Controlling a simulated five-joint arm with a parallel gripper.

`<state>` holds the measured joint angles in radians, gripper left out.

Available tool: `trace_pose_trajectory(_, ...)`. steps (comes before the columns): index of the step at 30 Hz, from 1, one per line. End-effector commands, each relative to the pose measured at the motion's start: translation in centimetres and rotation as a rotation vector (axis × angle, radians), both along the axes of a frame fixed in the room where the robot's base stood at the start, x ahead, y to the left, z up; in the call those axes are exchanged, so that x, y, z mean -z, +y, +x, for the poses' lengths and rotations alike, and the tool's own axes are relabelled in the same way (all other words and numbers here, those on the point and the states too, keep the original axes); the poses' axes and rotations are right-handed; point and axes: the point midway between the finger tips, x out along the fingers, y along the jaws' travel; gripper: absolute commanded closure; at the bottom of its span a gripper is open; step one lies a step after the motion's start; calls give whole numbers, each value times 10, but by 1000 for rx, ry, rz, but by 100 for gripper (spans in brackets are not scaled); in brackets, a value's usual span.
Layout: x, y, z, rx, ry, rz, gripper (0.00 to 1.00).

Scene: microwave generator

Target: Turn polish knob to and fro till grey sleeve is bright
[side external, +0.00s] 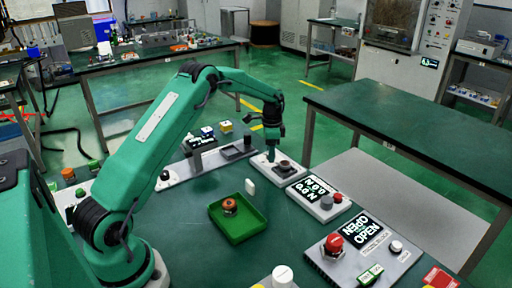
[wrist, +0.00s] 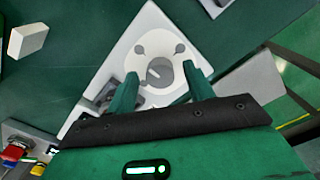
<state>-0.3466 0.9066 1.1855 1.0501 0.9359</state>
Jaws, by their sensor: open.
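My gripper (side external: 272,154) points down over a white base plate (side external: 259,162) on the green bench. In the wrist view my gripper (wrist: 160,70) is open, its green fingers on either side of a round grey part with a white pointer mark (wrist: 158,72), which looks like the knob. I cannot tell whether the fingers touch it. The white plate (wrist: 150,20) also carries two small grey studs. A dark round part (side external: 285,166) sits beside the gripper on the plate; the left finger partly hides a dark part in the wrist view. I cannot tell which part is the grey sleeve.
A panel with a black label and red knob (side external: 331,197) stands just right of the plate. A larger panel with a red button (side external: 334,242) is nearer. A green tray (side external: 240,228) holds an orange-topped part. A white block (side external: 250,187) lies between tray and plate.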

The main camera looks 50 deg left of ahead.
Motion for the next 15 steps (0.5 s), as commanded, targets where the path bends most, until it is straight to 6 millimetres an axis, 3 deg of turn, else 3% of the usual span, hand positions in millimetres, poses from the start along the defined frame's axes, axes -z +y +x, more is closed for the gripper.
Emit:
trace_pose_trajectory(5, 0, 0, 0, 0, 0, 0, 48)
trace_pose_trajectory(12, 0, 0, 0, 0, 0, 0, 93)
trace_pose_trajectory(15, 0, 0, 0, -1, 0, 0, 93)
